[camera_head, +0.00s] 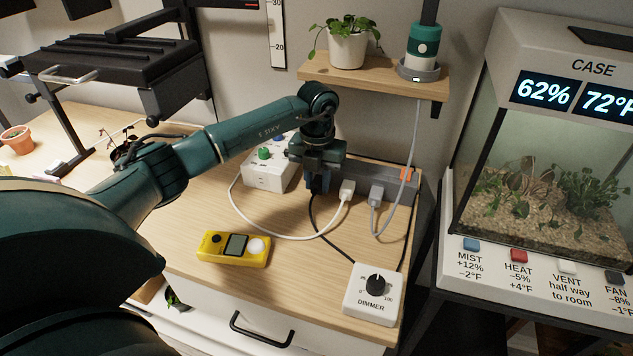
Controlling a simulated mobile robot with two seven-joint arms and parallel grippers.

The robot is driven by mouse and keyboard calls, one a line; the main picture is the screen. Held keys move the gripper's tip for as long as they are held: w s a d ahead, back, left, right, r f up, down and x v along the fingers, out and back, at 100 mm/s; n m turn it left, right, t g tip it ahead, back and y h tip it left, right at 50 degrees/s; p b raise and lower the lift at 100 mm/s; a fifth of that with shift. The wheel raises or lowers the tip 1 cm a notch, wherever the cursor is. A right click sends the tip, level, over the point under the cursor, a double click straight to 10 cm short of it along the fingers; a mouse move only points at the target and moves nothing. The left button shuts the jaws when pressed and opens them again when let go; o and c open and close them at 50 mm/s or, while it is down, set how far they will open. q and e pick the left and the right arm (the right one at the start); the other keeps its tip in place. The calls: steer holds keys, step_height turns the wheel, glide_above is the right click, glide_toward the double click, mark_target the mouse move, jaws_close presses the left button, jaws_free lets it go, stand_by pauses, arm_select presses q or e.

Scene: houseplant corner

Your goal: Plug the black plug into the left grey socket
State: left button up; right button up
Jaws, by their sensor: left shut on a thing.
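My left gripper (318,186) points down at the left end of the grey socket strip (388,172), at the back of the wooden table. It is shut on the black plug, which its fingers almost wholly hide. A black cord (327,238) runs from under the fingers to the white dimmer box (372,292). The left grey socket is hidden behind my gripper, so I cannot tell whether the plug is in it. A white plug (347,190) and a grey plug (376,195) sit at the strip farther right. My right gripper is not in view.
A white box with coloured knobs (268,176) stands just left of my gripper. A yellow meter (234,249) lies on the table (290,265) in front. A shelf (375,78) with a potted plant (347,45) hangs above. A glass case (545,165) stands right.

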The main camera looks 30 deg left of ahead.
arm_select(q)
steer(key=shift+w, duration=0.15)
steer(key=o, duration=1.1)
